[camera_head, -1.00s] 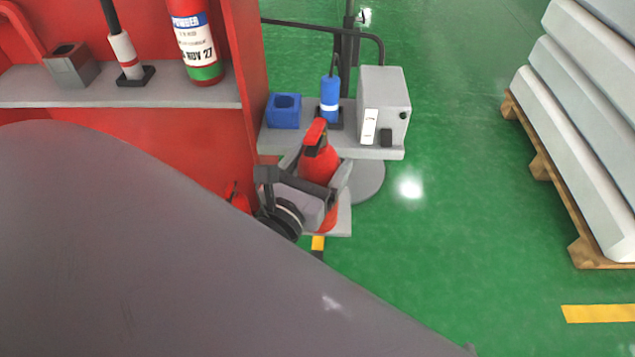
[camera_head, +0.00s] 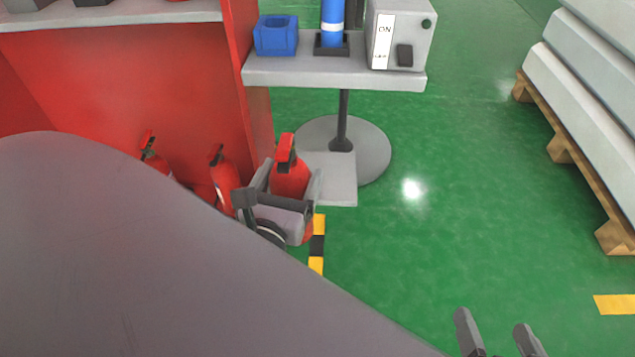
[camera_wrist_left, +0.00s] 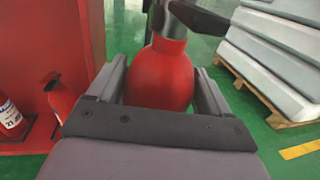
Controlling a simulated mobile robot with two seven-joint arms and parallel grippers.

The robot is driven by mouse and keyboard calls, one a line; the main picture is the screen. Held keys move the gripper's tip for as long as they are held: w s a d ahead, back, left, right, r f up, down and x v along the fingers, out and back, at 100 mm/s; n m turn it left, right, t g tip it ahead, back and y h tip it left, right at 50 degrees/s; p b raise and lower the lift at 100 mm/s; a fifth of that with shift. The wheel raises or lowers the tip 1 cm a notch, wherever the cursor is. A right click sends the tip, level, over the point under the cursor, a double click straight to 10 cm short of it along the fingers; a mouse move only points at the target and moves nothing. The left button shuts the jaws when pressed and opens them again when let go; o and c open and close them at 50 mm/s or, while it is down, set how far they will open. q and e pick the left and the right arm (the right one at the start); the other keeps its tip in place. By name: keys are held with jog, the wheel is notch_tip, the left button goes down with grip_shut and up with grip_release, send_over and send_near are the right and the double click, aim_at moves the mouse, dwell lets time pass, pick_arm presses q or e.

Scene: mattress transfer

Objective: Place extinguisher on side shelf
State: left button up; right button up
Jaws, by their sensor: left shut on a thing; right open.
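A red extinguisher (camera_head: 290,178) is upright between the fingers of my left gripper (camera_head: 292,184), near the right end of the red cabinet. My left gripper is shut on it; in the left wrist view the red body (camera_wrist_left: 160,78) fills the space between the two fingers, and its top is cut off by the frame edge. A low grey side shelf (camera_head: 335,180) shows just behind and right of the held extinguisher, partly hidden by it. My right gripper (camera_head: 497,330) is open and empty at the bottom right, above the green floor.
Two more red extinguishers (camera_head: 222,180) (camera_head: 154,155) stand low in the red cabinet (camera_head: 140,90). An upper grey shelf (camera_head: 330,75) holds a blue holder (camera_head: 276,36), a blue cylinder and a grey box (camera_head: 400,35). A pallet (camera_head: 565,150) with stacked slabs is at right. Open floor lies between.

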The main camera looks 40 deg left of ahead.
pick_arm(q)
jog(key=f+b+x, duration=0.2)
jog(key=x, duration=0.7)
jog(key=f+b+x, duration=0.2)
jog(key=x, duration=0.7)
pick_arm(e)
jog(key=shift+d+f+n+t, duration=0.15)
jog(key=shift+f+n+t, duration=0.2)
jog(key=shift+t, duration=0.15)
pick_arm(q)
jog(key=shift+f, duration=0.1)
jog(key=o, duration=1.8)
jog(key=shift+s+f, duration=0.1)
jog(key=shift+f, duration=0.1)
jog(key=shift+r, duration=0.2)
pick_arm(e)
jog(key=shift+r, duration=0.1)
pick_arm(q)
jog(key=shift+s, duration=0.1)
pick_arm(e)
jog(key=shift+s, duration=0.1)
